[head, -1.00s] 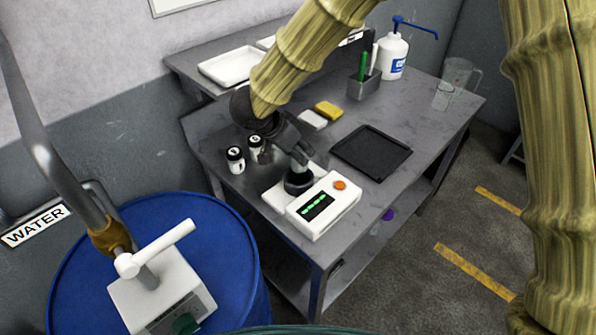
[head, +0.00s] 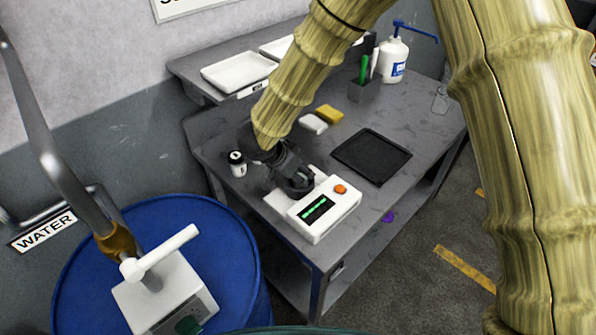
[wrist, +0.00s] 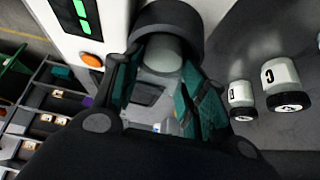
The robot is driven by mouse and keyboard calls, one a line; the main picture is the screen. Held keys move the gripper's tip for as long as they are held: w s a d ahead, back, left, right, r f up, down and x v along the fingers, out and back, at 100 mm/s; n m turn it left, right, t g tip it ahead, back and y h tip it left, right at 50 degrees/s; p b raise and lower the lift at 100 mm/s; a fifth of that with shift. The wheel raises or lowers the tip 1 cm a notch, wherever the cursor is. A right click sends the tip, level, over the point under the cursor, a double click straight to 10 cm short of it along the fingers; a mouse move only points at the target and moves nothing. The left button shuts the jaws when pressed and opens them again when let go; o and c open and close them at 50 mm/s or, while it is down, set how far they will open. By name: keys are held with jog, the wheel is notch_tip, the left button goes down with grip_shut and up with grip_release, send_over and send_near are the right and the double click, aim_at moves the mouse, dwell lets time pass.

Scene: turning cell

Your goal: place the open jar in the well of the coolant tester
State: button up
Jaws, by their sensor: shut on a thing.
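The coolant tester (head: 325,208) is a white box with a green-lit display and an orange button. It stands at the near end of the grey bench, and its display and button also show in the wrist view (wrist: 105,18). My gripper (wrist: 160,75) is at the tester's dark round well (wrist: 190,22). Its teal-padded fingers are shut on the open jar (wrist: 158,85), which looks pale and see-through. The jar's far end lies within the well's ring in the wrist view; whether it rests on the bottom is hidden. In the head view my gripper (head: 296,182) covers the jar and well.
A black-capped jar (head: 237,163) stands left of the tester; the wrist view shows two such labelled jars (wrist: 282,78) close by. A black tray (head: 372,154), a yellow sponge (head: 329,114) and a pump bottle (head: 393,58) are farther back. A blue drum (head: 235,245) stands at left.

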jog(key=o, duration=1)
jog(key=shift+w+f, duration=0.1)
jog(key=shift+f, duration=0.05)
jog(key=shift+a+r, duration=0.15)
jog(key=shift+r, duration=0.2)
jog(key=b+v, duration=0.2)
jog(key=v, duration=0.9)
jog(key=shift+s+a+r, duration=0.1)
jog(key=shift+s+r, duration=0.1)
jog(key=shift+s, duration=0.05)
